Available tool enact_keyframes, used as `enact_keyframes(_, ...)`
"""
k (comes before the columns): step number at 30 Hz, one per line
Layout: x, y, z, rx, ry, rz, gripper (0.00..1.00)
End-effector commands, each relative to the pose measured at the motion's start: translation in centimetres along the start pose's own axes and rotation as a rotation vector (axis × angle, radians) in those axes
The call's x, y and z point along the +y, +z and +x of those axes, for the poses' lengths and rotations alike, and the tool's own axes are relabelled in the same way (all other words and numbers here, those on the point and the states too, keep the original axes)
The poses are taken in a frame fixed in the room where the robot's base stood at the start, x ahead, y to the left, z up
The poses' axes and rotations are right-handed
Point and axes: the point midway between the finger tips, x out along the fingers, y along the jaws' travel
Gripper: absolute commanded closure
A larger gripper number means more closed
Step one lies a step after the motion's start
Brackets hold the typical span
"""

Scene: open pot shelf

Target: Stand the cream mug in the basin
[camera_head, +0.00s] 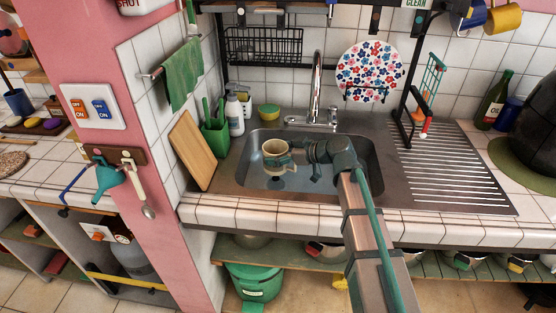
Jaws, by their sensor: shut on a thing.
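The cream mug (275,148) is in the head camera view, above the left part of the basin (362,185). It looks upright, with its dark opening facing up. My gripper (288,160) is shut on the mug from the right side, and its fingers hide part of the mug's lower wall. I cannot tell how far the mug's base is from the basin floor.
The tap (316,90) rises behind the basin. A cutting board (192,150) leans at the left, beside a green utensil holder (214,138).

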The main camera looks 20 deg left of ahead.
Motion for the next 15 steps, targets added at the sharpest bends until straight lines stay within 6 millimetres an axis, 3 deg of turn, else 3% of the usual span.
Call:
enact_keyframes(7,0.1,2.5,1.1,0.000,0.000,0.003,0.60)
enact_keyframes(15,0.1,2.8,1.2,0.001,0.001,0.000,0.60)
